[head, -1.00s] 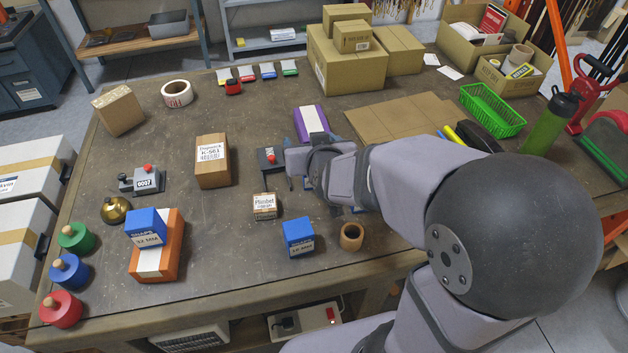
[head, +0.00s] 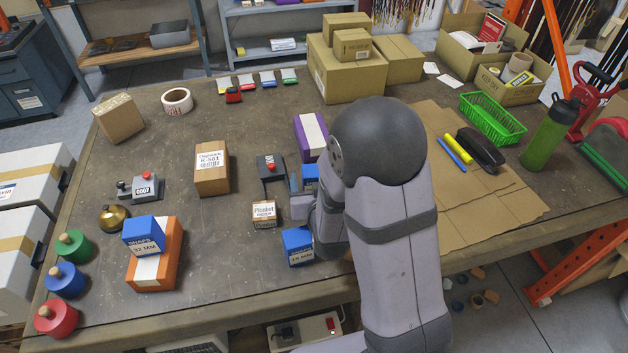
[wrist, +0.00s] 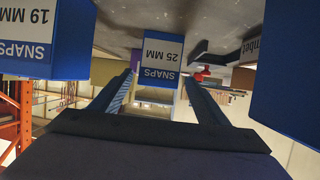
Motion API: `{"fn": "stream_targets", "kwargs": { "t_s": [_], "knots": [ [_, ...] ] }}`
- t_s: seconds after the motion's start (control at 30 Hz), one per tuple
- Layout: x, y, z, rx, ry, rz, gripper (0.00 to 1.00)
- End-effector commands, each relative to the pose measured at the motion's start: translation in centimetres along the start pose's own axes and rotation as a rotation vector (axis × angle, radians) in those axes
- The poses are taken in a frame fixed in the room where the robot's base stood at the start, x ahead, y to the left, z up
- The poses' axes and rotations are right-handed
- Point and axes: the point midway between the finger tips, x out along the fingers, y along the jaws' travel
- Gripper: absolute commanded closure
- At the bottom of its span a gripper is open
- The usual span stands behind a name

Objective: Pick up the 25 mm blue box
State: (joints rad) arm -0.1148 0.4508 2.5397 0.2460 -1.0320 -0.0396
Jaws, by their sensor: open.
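The 25 mm blue box (wrist: 160,70) shows in the wrist view, which is upside down. Its white label reads SNAPS 25 MM and it stands on the table. My gripper (wrist: 158,82) is open, with one blue finger on each side of the box's line; I cannot tell whether the tips reach past its front. In the head view the blue box (head: 311,172) shows partly, right of the red-button device, with the arm hiding the rest. One finger of my gripper (head: 296,182) shows at its left side.
A 19 mm blue box (wrist: 42,38) stands close on one side in the wrist view. Another blue box (head: 297,246) stands nearer the table's front edge. The Plimbet carton (head: 264,213), red-button device (head: 271,166) and purple box (head: 310,136) are close by.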

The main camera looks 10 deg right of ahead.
Motion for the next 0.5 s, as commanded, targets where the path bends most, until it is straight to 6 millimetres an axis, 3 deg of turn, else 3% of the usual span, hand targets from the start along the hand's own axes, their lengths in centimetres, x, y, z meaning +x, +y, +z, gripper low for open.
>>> {"fn": "stream_targets", "kwargs": {
  "t_s": [0.5],
  "knots": [
    [2.4,0.1,0.0,0.000,-0.001,0.001,0.31]
  ]
}}
